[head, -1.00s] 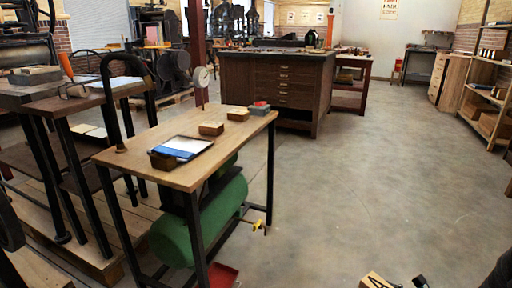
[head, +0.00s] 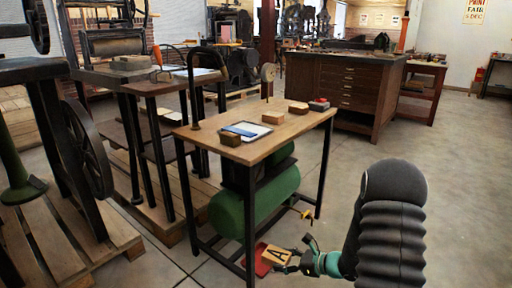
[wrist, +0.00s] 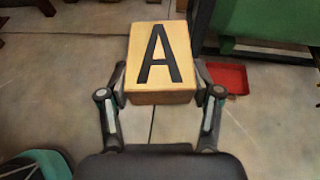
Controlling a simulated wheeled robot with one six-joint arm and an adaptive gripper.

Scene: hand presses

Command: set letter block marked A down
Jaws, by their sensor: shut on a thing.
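The letter block marked A (wrist: 143,83) is a light wooden block with a large black A on its top face. My gripper (wrist: 161,90) is shut on its two sides in the wrist view and holds it, with concrete floor seen around it. In the head view the block (head: 277,255) shows at the lower middle, in front of the small table's legs, with my gripper (head: 291,260) at its right side. The block overlaps a red tray in that view. I cannot tell its exact height above the floor.
A wooden-topped table (head: 265,140) with black legs carries several small blocks and a blue-and-white pad. A green tank (head: 255,203) sits under it. A red tray (wrist: 226,78) lies on the floor by the table. A press on a pallet (head: 75,238) stands left. Floor at right is open.

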